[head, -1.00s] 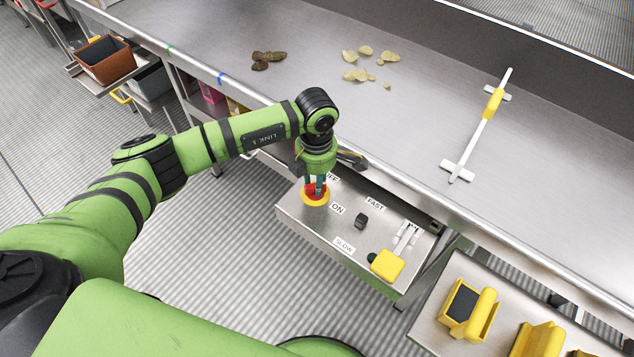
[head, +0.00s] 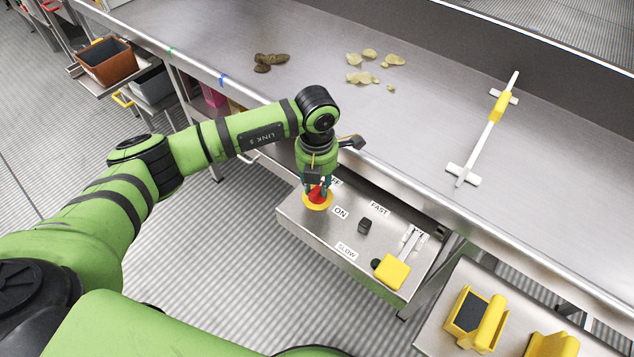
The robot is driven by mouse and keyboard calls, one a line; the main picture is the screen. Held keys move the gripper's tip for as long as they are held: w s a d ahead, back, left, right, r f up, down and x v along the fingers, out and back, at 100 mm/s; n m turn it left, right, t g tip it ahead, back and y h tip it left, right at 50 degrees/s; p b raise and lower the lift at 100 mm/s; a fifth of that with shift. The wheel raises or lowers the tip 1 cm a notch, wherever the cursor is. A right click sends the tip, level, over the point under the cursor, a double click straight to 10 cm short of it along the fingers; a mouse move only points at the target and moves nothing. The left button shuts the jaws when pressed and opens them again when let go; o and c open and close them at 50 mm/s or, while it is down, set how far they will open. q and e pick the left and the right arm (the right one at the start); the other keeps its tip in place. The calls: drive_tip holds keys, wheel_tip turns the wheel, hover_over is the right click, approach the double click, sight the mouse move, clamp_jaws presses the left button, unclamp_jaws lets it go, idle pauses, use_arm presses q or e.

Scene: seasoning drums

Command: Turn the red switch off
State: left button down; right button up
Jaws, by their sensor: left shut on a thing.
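The red switch (head: 317,195) sits on a yellow round base (head: 316,206) on the steel control box (head: 305,222). My left gripper (head: 319,190) points down at the switch, with its fingers around the red knob and shut on it. The "ON" label (head: 340,212) shows just right of the switch. The other label, behind the gripper, is partly hidden. The knob's exact setting is hard to tell because the fingers cover part of it. My right gripper is not in view.
A black knob (head: 365,225) and a yellow-handled lever (head: 392,270) stand on the same box, to the right. The steel conveyor trough (head: 400,130) runs behind, holding chips and a white bar with a yellow grip (head: 501,107).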

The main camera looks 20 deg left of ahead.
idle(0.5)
use_arm(q)
drive_tip(key=c, duration=1)
unclamp_jaws()
wheel_tip(320, 180, up, 12)
